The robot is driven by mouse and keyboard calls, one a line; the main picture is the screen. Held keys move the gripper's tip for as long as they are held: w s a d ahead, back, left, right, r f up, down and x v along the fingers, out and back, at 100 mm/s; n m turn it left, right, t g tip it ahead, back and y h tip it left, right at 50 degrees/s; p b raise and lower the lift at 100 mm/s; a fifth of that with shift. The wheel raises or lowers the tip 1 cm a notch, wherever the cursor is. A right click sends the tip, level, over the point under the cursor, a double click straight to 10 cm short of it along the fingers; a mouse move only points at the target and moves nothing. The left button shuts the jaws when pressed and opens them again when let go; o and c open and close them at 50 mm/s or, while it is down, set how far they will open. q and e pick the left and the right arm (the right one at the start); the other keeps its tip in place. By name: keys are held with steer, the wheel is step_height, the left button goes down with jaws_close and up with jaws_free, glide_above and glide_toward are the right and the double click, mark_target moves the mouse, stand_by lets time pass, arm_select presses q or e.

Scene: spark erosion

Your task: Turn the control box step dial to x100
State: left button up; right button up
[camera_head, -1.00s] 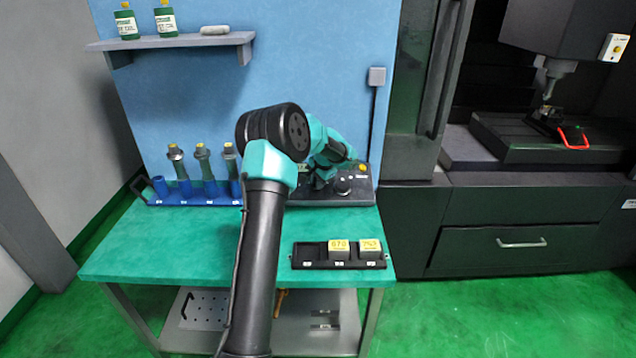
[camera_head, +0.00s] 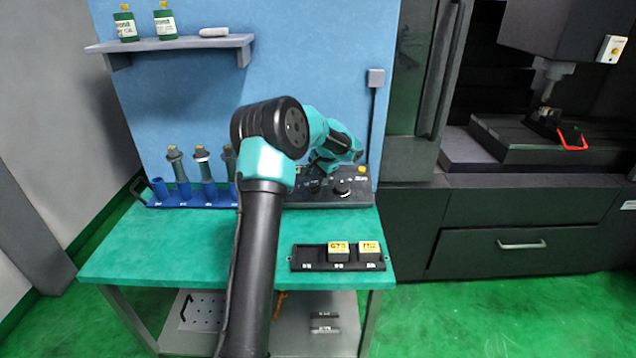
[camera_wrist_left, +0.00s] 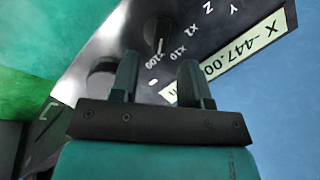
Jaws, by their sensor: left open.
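The control box (camera_head: 355,200) stands at the back right of the green bench, dark, with knobs on its top. In the left wrist view its panel (camera_wrist_left: 110,45) shows a black dial (camera_wrist_left: 157,32) beside the labels x10 and x100, and a lit readout (camera_wrist_left: 235,58) reading X -447.00. A pale line on the dial points roughly toward x100; its exact setting is hard to tell. My left gripper (camera_wrist_left: 158,82) is open and empty over the panel, with the dial beyond the fingertips. A second round knob (camera_wrist_left: 102,76) is partly behind one finger. My right gripper is not in view.
A blue rack (camera_head: 195,198) with several tool holders stands at the back left of the bench. A black tray (camera_head: 310,258) with two yellow-labelled blocks lies in front of the box. The bench top between is clear. A dark machine (camera_head: 510,200) stands to the right.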

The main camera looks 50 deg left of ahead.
arm_select(q)
steer(key=v, duration=1.3)
steer(key=shift+d, duration=0.1)
